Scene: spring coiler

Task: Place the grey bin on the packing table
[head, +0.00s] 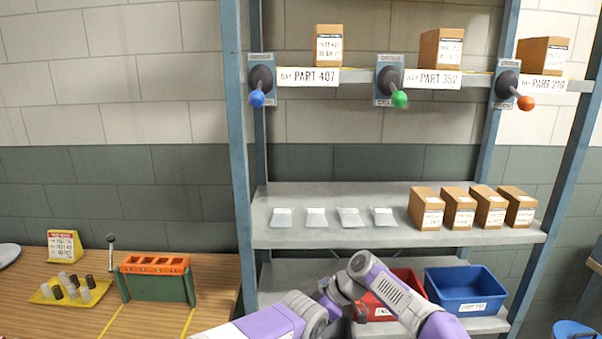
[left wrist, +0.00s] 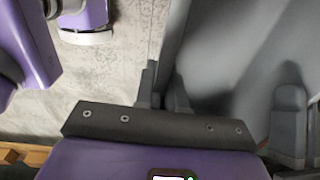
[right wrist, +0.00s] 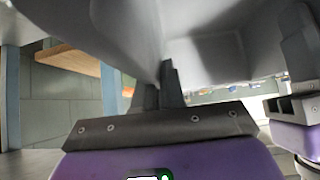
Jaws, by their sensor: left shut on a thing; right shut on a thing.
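A grey bin shows up close in the left wrist view (left wrist: 230,60) and in the right wrist view (right wrist: 205,50). My left gripper (left wrist: 163,90) is shut on one part of its wall. My right gripper (right wrist: 160,88) is shut on another part of the wall. The bin cannot be made out in the head view, where my purple arms come in at the bottom. A wooden table (head: 215,300) stands at the lower left of the head view. I cannot tell whether it is the packing table.
A blue-posted rack (head: 360,234) stands ahead, with brown boxes (head: 458,210) and several flat packets. A red bin (head: 408,285) and a blue bin (head: 465,290) sit on its low shelf. An orange block fixture (head: 155,265) and a yellow tray (head: 45,297) occupy the wooden table.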

